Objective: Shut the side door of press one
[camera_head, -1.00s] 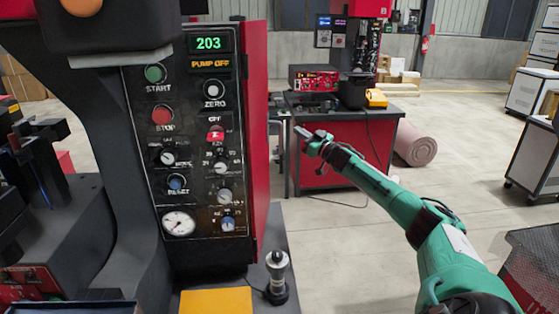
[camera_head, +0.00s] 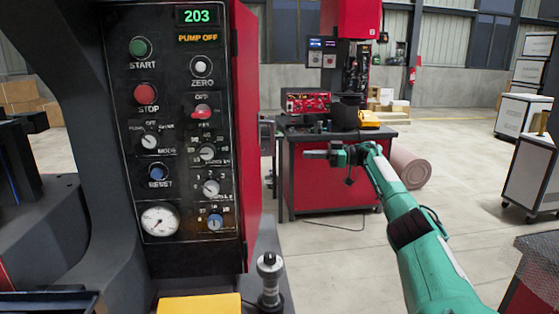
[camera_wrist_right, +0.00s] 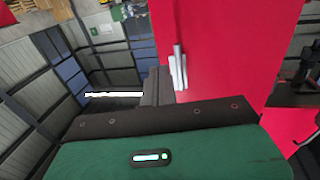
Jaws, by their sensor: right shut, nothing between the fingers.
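Press one stands at the left in the head view, with its black control panel (camera_head: 180,120) facing me. Its red side door (camera_head: 247,130) stands along the panel's right edge and shows as a narrow upright strip. How far it is open is hard to tell. In the right wrist view a large red surface (camera_wrist_right: 230,50), which looks like the door, fills the right, with a pale bar like a handle (camera_wrist_right: 178,68) on it. My right gripper (camera_head: 308,153) is shut and empty, to the right of the door; its fingers also show in the wrist view (camera_wrist_right: 156,84), left of the bar. My left gripper is out of view.
A red workbench (camera_head: 335,180) with equipment stands behind my right gripper. A knobbed joystick (camera_head: 269,280) and a yellow block (camera_head: 200,304) are at the front below the panel. A rolled mat (camera_head: 411,168) lies by the bench.

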